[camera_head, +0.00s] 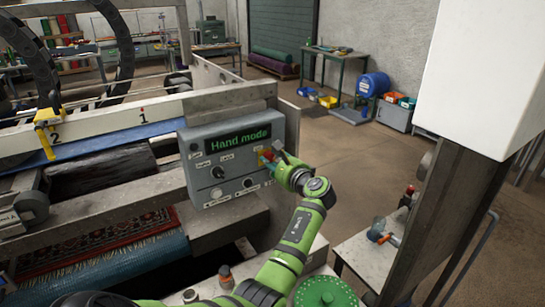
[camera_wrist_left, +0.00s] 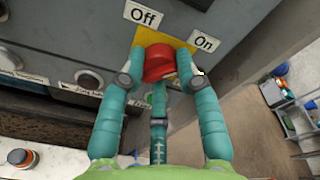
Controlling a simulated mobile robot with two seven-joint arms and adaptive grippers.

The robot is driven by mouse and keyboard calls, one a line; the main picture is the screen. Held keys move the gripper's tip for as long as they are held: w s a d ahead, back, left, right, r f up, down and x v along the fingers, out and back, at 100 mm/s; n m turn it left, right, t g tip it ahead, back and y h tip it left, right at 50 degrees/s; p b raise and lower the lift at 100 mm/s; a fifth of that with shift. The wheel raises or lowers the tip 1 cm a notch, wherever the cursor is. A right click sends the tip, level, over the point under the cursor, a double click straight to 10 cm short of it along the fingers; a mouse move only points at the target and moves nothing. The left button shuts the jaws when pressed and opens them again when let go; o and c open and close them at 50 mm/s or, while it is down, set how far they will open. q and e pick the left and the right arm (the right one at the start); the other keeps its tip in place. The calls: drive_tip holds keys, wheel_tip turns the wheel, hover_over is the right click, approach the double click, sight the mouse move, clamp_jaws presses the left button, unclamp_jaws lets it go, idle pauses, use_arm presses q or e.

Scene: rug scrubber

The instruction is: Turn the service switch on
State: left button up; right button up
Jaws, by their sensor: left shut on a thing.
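The service switch is a red knob (camera_wrist_left: 159,62) on a yellow plate, with an "Off" label (camera_wrist_left: 143,15) above and an "On" label (camera_wrist_left: 205,42) to its upper right. It sits on the right side of the grey control panel (camera_head: 208,176), whose screen reads "Hand mode". My left gripper (camera_wrist_left: 160,84) is shut on the red knob, with its teal fingers around it. In the head view, my left gripper (camera_head: 270,158) reaches the panel from the right and covers much of the switch. I cannot tell which label the knob points to. My right gripper is not in view.
Other knobs and buttons sit on the panel, including a black knob (camera_head: 217,193). A patterned rug (camera_head: 100,245) lies in the machine at left. A small white table (camera_head: 370,258) with bottles stands at right. The brown floor (camera_head: 345,155) behind is mostly clear.

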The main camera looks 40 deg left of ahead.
use_arm(q)
drive_tip(key=shift+r, duration=0.1)
idle(0.4)
drive_tip(key=o, duration=1)
drive_tip(key=shift+w, duration=0.1)
drive_tip(key=shift+o, duration=0.7)
drive_tip(key=shift+w, duration=0.1)
drive_tip(key=shift+f, duration=0.2)
drive_tip(key=shift+d, duration=0.2)
drive_tip(key=v, duration=1.1)
drive_tip(key=shift+d, duration=0.35)
